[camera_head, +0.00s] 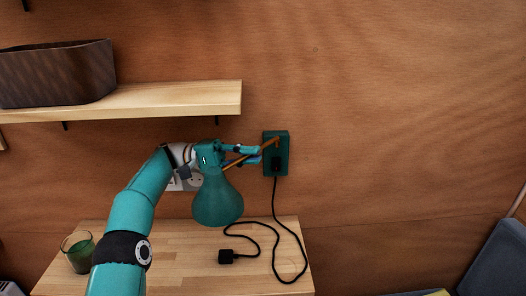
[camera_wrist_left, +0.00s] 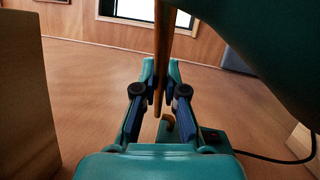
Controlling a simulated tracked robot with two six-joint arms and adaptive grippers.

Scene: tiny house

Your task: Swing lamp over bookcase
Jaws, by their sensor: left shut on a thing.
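The wall lamp has a teal shade (camera_head: 217,203), an orange-brown arm (camera_head: 267,145) and a teal wall plate (camera_head: 284,160). The shade appears in front of the light wooden top of the bookcase (camera_head: 190,275), below the wall shelf. My left gripper (camera_head: 256,154) is shut on the lamp's arm, between shade and plate. In the left wrist view the fingers (camera_wrist_left: 158,98) close around the brown lamp arm (camera_wrist_left: 163,30). The shade (camera_wrist_left: 270,45) fills the upper right there. Part of the lamp arm is hidden behind my gripper. My right gripper is out of view.
A wooden shelf (camera_head: 170,101) with a dark basket (camera_head: 58,75) is above and left of my gripper. A green glass (camera_head: 78,252) stands on the bookcase top. A black cord (camera_head: 275,215) runs from the plate to a plug (camera_head: 228,257). The wall right of the plate is clear.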

